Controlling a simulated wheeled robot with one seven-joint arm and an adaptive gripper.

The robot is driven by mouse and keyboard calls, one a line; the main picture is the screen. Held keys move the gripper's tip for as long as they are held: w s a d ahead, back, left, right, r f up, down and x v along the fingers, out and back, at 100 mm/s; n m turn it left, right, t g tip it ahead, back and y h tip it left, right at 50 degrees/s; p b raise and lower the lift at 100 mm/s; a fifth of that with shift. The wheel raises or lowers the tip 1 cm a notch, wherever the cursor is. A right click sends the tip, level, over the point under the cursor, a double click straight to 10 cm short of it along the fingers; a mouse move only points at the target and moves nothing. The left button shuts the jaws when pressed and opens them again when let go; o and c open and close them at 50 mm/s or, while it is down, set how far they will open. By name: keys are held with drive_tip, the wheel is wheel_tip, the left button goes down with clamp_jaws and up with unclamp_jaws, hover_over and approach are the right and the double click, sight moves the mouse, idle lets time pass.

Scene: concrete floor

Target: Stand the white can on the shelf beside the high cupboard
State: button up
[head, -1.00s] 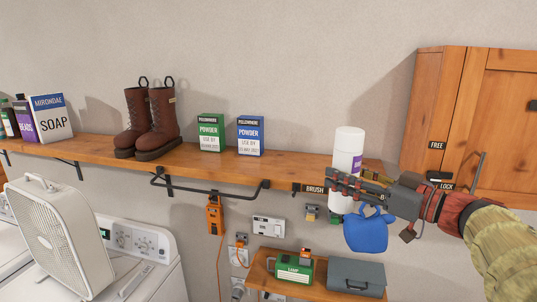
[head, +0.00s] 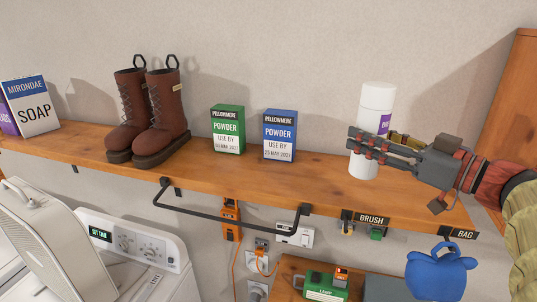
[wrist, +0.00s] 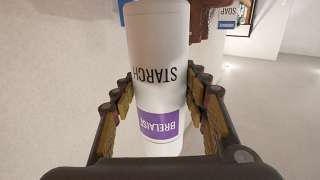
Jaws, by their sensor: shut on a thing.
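The white can (head: 376,103) has a purple label and is upright over the right part of the wooden shelf (head: 320,178). It also shows in the wrist view (wrist: 158,60), where it reads STARCH. My gripper (head: 362,146) reaches in from the right and is shut on the can, its fingers on both sides in the wrist view. The can's base overlaps the shelf top; I cannot tell whether it touches. The high cupboard (head: 519,95) is at the right edge, mostly out of frame, to the right of the can.
A blue powder box (head: 280,136), a green powder box (head: 228,129), brown boots (head: 150,115) and a soap box (head: 30,104) stand left on the shelf. A blue bag (head: 440,275) hangs below its right end. Shelf between blue box and can is clear.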

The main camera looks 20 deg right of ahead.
drive_tip(key=w+f, duration=0.4)
drive_tip(key=w+f+p, duration=0.1)
drive_tip(key=w+f, duration=0.3)
drive_tip(key=w, duration=0.1)
drive_tip(key=w+a+f+p, duration=0.1)
drive_tip(key=w+f, duration=0.3)
drive_tip(key=shift+w+a, duration=0.1)
drive_tip(key=shift+w, duration=0.15)
drive_tip(key=shift+s+f, duration=0.1)
drive_tip(key=shift+f, duration=0.2)
drive_tip(key=shift+f, duration=0.2)
drive_tip(key=o, duration=1.5)
